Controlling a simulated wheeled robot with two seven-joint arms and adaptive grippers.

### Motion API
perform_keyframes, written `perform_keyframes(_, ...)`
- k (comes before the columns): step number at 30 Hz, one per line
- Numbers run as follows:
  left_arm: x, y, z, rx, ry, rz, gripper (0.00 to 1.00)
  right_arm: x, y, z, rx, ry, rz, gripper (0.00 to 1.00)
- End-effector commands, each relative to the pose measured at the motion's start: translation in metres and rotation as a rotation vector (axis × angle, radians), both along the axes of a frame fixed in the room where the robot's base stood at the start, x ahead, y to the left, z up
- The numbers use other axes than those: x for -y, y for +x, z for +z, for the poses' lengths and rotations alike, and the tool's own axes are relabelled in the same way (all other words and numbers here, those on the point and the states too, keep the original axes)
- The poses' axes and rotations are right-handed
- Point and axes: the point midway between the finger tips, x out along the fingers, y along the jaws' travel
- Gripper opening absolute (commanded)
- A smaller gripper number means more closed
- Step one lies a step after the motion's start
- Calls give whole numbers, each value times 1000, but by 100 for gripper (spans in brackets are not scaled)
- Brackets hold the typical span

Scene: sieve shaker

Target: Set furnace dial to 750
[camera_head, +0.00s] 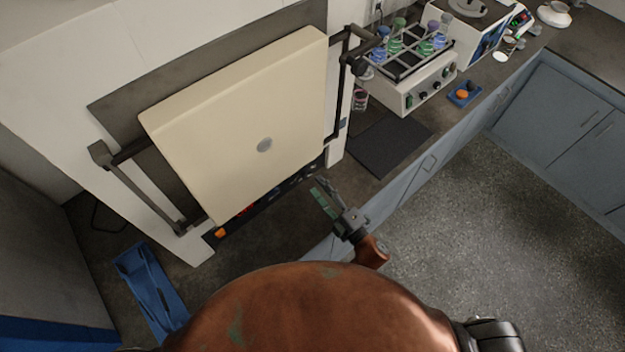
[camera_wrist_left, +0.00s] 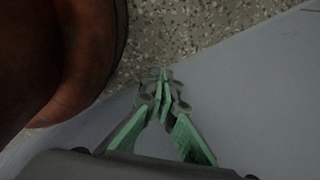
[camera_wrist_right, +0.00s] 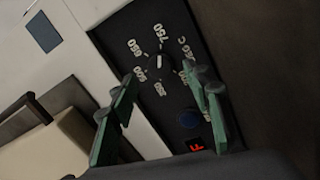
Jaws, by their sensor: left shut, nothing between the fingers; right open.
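The furnace (camera_head: 250,125) stands at the left in the head view, with its cream door over a dark control panel (camera_head: 285,188). In the right wrist view the dark panel holds the black furnace dial (camera_wrist_right: 158,68), ringed by white numbers including 750 and 650. A white mark shows on the dial; its exact setting is hard to read. My right gripper (camera_head: 322,197) is open at the panel's right end. In the right wrist view its fingers (camera_wrist_right: 163,88) frame the dial, with nothing between them. My left gripper (camera_wrist_left: 163,77) is shut and empty before a plain grey surface.
A shaker with flasks (camera_head: 405,80) and a dark mat (camera_head: 388,147) are on the counter to the right. A blue rack-like object (camera_head: 150,282) lies at the lower left.

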Motion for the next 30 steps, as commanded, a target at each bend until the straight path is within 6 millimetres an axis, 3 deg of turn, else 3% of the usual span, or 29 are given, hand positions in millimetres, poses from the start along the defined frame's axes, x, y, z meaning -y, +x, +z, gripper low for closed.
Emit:
perform_keyframes(6, 1, 1, 0, 1, -1, 0, 0, 24, -39, -3, -2, 0, -2, 45)
perform_keyframes(12, 1, 1, 0, 1, -1, 0, 0, 36, -57, -4, 0, 0, -1, 45)
perform_keyframes(30, 1, 1, 0, 1, -1, -1, 0, 39, -61, -4, 1, 1, 0, 45)
